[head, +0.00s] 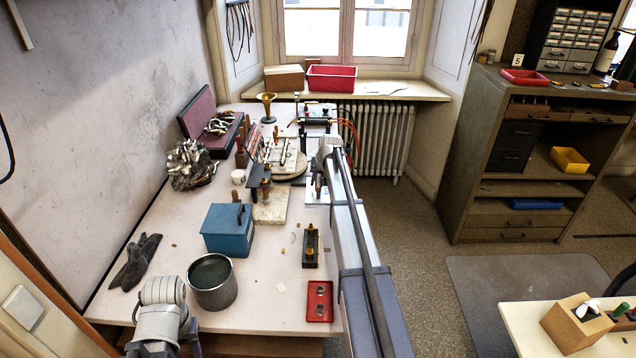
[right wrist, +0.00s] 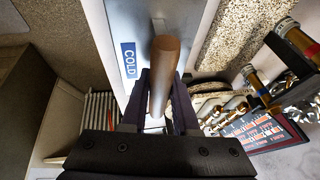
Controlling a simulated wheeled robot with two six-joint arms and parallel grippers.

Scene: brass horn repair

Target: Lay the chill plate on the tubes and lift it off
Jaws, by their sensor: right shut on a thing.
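My right gripper (right wrist: 158,118) is shut on the brown wooden handle (right wrist: 164,65) of the chill plate (right wrist: 118,18), a flat grey plate with a blue COLD label. In the head view the chill plate (head: 316,196) is near the table's right edge, partly hidden by my right arm. The tubes (right wrist: 232,108) are to the right of the gripper in the right wrist view, apart from the plate in the picture. In the head view they lie around the light board (head: 284,155); fine detail is too small to tell. My left arm shows at bottom left, its fingers not visible.
A speckled slab (head: 270,207) and a blue box (head: 228,231) stand nearer on the table. A grey pot (head: 213,284), a black holder (head: 310,247) and a red tray (head: 319,302) are at the front. A radiator (head: 375,140) stands beyond the table's right edge.

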